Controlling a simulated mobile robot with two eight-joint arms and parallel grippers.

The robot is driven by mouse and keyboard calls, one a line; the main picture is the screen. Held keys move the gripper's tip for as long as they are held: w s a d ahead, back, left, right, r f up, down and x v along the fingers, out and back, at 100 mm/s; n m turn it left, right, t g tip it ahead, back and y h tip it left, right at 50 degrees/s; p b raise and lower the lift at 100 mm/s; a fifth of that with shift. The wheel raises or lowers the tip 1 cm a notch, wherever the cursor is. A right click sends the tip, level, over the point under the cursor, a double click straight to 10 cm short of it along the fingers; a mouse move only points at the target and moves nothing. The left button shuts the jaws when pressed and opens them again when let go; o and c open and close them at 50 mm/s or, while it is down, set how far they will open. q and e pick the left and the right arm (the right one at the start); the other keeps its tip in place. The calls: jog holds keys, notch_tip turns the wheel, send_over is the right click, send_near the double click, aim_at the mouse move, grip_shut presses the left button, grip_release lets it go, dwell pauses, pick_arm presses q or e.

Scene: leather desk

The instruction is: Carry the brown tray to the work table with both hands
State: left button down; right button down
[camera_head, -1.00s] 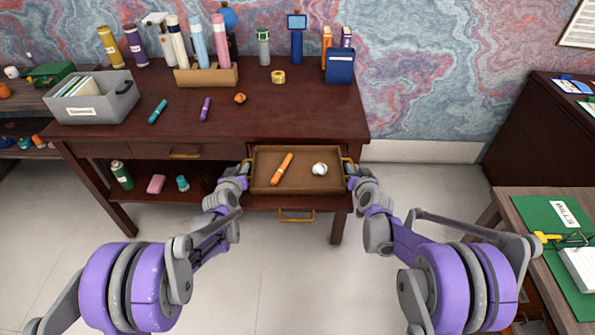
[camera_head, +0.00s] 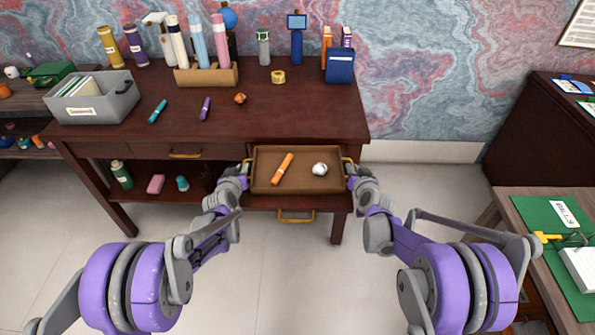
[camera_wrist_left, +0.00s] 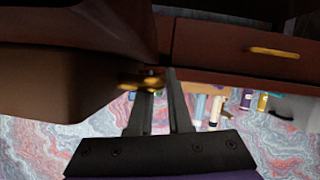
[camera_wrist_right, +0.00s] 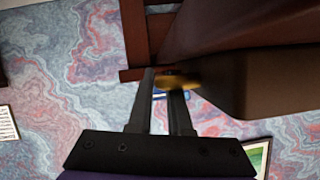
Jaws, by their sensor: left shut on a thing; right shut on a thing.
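The brown tray (camera_head: 302,183) is held level between my grippers at the front of the dark red desk. An orange marker (camera_head: 283,168) and a white ball (camera_head: 320,169) lie in it. My left gripper (camera_head: 246,170) is shut on the tray's left gold handle; the handle shows between its fingers in the left wrist view (camera_wrist_left: 150,80). My right gripper (camera_head: 350,170) is shut on the right gold handle, seen in the right wrist view (camera_wrist_right: 172,80). The tray's underside fills a corner of both wrist views.
The dark red desk (camera_head: 310,115) has a bare right front area. A teal marker (camera_head: 158,111), a purple marker (camera_head: 205,108) and a grey file box (camera_head: 93,98) stand or lie further left. A side table with a green mat (camera_head: 545,225) is at the right.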

pick_arm(q)
jog(key=shift+r, duration=0.1)
pick_arm(e)
jog(key=shift+r, duration=0.1)
dwell(0.5)
